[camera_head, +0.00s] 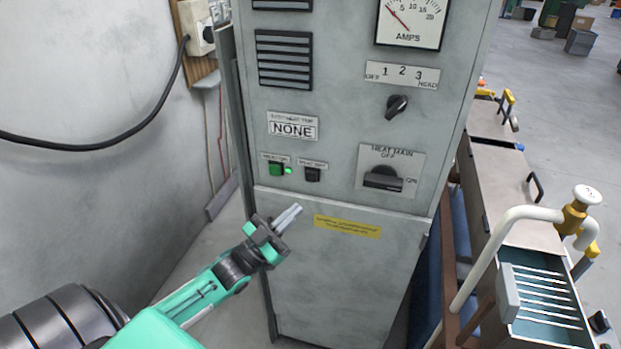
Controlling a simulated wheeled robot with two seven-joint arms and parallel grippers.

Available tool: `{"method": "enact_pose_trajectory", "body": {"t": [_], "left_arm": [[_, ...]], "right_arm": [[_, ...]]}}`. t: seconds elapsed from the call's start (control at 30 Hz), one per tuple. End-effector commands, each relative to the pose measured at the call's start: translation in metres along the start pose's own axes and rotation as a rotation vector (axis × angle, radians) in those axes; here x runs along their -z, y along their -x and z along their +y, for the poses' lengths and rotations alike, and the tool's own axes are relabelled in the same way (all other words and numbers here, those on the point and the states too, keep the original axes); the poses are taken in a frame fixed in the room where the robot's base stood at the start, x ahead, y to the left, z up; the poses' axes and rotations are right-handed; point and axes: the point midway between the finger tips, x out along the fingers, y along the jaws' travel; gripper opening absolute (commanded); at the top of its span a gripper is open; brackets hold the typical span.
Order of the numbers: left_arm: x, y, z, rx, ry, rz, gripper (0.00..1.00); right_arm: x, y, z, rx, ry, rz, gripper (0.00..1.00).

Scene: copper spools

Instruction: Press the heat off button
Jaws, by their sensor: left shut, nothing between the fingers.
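The grey control cabinet (340,120) fills the middle of the head view. The heat off button (312,175) is a small dark button on its front, under a label too small to read surely. My left gripper (296,209) is shut and empty. Its fingertips are in front of the cabinet, a little below and left of the dark button, apart from it in the picture. My right gripper is not in view.
The heat main knob (383,178) is to the right of the buttons. A rotary selector (396,106) and an amps dial (411,22) are above it. A black cable (150,122) runs along the left wall. A workbench with an open drawer (545,290) stands at the right.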

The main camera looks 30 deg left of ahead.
Motion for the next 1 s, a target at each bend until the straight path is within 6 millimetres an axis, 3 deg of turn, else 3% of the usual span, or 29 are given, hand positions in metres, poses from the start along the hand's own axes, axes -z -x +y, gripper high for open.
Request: {"method": "enact_pose_trajectory", "body": {"t": [0.33,0.7,1.0], "left_arm": [[-0.009,-0.008,-0.006,0.0,-0.001,-0.001,0.0],[-0.035,-0.043,-0.032,0.0,-0.003,0.0,0.0],[-0.045,-0.06,-0.044,0.0,-0.001,-0.001,0.0]], "right_arm": [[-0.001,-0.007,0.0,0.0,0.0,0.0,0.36],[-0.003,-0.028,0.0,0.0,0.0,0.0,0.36],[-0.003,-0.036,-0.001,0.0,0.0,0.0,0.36]]}}
